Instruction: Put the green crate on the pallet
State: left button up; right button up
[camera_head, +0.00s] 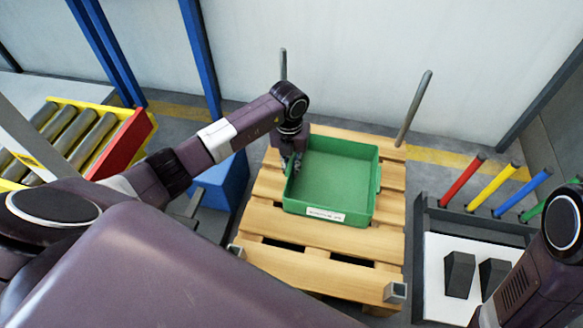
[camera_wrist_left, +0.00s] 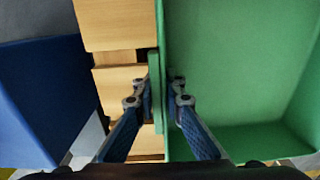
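The green crate (camera_head: 335,175) sits upright and flat on the wooden pallet (camera_head: 300,262), towards its back half. A white label shows on its near wall. My left gripper (camera_head: 290,165) reaches down at the crate's left wall. In the left wrist view its fingers (camera_wrist_left: 157,92) lie on either side of the wall and handle strip of the green crate (camera_wrist_left: 235,75) and look closed on them. Pallet slats (camera_wrist_left: 115,25) show just left of the crate. Only part of my right arm shows, at the right edge; its gripper is out of view.
Two grey posts (camera_head: 414,108) stand at the pallet's back corners. A blue box (camera_head: 222,185) is left of the pallet. A roller conveyor (camera_head: 75,135) is farther left. Right of the pallet is a dark-framed rack with coloured rods (camera_head: 462,180) and black blocks (camera_head: 459,274).

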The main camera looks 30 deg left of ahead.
pick_arm(q)
jog(key=o, duration=0.4)
